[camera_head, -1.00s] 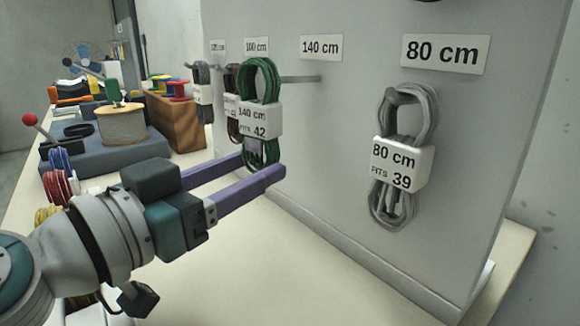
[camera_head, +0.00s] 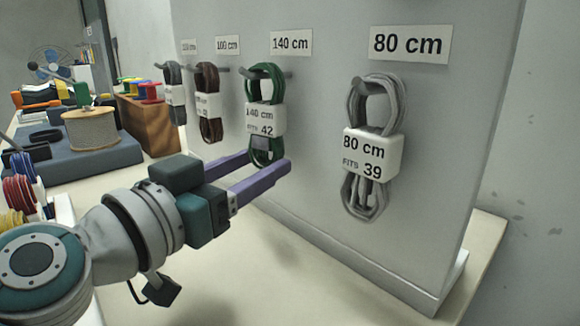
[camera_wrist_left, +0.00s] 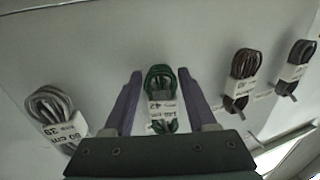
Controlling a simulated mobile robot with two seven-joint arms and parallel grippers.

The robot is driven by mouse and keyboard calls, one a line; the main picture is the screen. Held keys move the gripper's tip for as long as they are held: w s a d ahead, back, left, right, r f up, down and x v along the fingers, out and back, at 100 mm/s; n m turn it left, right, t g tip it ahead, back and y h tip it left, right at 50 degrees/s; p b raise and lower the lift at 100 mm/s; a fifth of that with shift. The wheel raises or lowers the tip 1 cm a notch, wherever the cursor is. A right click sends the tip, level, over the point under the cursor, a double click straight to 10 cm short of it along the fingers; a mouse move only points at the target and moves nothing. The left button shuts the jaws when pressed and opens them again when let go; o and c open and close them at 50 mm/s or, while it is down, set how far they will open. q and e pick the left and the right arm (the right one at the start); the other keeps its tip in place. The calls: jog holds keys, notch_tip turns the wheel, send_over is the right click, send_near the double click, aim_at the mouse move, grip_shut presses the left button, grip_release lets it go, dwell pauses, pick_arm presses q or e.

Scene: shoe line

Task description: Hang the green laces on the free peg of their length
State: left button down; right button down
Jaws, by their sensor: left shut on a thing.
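The green laces (camera_head: 265,150), a bundle with a white "140 cm, fits 42" band, are upright at the peg (camera_head: 286,75) under the 140 cm sign (camera_head: 291,43). The peg appears to run through their upper loop, its tip showing at the loop's left; whether the loop rests on it I cannot tell. My left gripper (camera_head: 266,161) is shut on the green laces, its purple fingers either side of the lower part. In the left wrist view the laces (camera_wrist_left: 160,78) show between the fingers (camera_wrist_left: 160,98). My right gripper is not in view.
Grey laces (camera_head: 365,105) hang on the 80 cm peg at right. Brown laces (camera_head: 208,80) and dark grey laces (camera_head: 174,80) hang on pegs to the left. The board (camera_head: 320,150) stands close behind. Spools and a blue mat (camera_head: 75,165) lie at left.

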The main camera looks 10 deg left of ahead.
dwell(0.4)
pick_arm(q)
jog(key=shift+c, duration=0.6)
grip_release()
notch_tip(320, 180, up, 20)
jog(key=p, duration=1)
jog(key=s+a+f+n+g+y+p, duration=0.15)
jog(key=s+f+g+p, duration=0.25)
jog(key=s, duration=0.5)
jog(key=s+a+f+g+y+p, duration=0.3)
jog(key=s+f+g+p, duration=0.15)
jog(key=s, duration=0.45)
jog(key=s+a+f+n+g+y+p, duration=0.1)
jog(key=s+a+f+g+y+p, duration=0.2)
jog(key=s, duration=0.6)
notch_tip(320, 180, up, 37)
jog(key=s+g+p, duration=0.1)
jog(key=p, duration=3.7)
jog(key=shift+r+h+p, duration=0.15)
jog(key=shift+h+p, duration=0.15)
jog(key=shift+h, duration=0.05)
